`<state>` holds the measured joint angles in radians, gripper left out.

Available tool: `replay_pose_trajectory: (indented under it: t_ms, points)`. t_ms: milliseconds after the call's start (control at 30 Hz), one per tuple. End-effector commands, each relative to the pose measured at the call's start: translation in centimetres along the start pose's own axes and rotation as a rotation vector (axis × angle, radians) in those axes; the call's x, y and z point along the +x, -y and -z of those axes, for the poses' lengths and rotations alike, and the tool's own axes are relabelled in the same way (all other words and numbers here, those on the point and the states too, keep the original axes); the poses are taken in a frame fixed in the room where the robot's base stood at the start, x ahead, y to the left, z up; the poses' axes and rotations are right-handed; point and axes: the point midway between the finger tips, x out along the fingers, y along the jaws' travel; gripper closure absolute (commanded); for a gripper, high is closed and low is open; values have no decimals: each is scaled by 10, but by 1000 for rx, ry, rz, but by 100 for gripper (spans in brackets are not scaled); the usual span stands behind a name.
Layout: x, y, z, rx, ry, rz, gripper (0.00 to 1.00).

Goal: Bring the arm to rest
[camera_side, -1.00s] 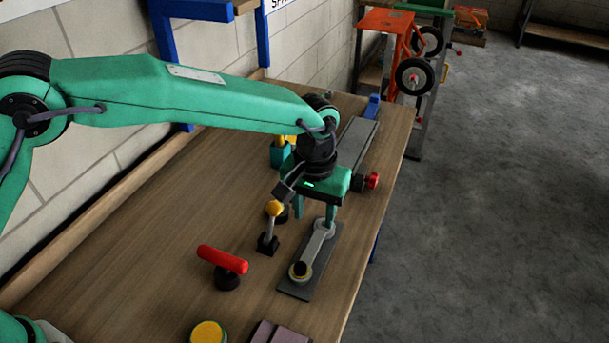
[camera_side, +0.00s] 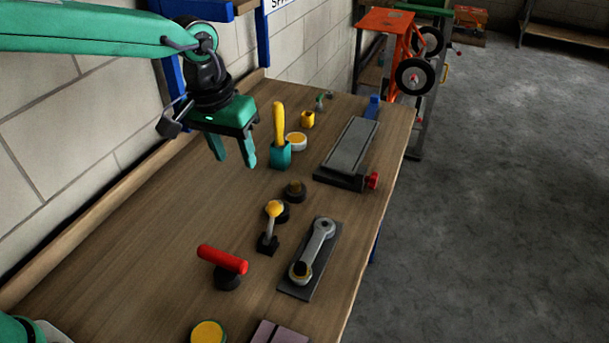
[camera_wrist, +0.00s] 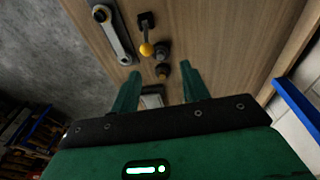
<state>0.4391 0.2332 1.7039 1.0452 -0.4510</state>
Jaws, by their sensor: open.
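My gripper (camera_side: 234,162) is open and empty. It hangs above the left rear part of the wooden workbench (camera_side: 160,225), clear of the things on it. Its two green fingers point down. In the wrist view, my gripper (camera_wrist: 158,85) shows its two fingers apart with nothing held between them. The nearest thing to its right in the side view is a yellow-handled tool standing in a teal block (camera_side: 280,152).
On the bench are a grey wrench-like link on a plate (camera_side: 312,258), a yellow-knobbed lever (camera_side: 271,230), a red-handled piece (camera_side: 223,262) and a grey vise-like slide (camera_side: 351,147). A wall and blue post (camera_side: 172,90) stand behind. The bench's left middle is bare.

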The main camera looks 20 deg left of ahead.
Motion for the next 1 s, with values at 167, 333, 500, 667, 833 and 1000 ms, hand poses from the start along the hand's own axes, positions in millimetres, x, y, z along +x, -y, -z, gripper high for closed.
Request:
replay_pose_trajectory:
  t_ms: [167, 333, 500, 667, 833, 1000]
  points:
    - [-29, 38, -16, -1, -51, -10, 55]
    - [-49, 71, -36, 2, -95, -12, 55]
    - [-65, 101, -60, 5, -141, -10, 55]
    - [-75, 126, -85, 8, -186, -4, 55]
    - [-80, 150, -113, 12, -231, 8, 55]
    - [-80, 171, -142, 16, -277, 25, 55]
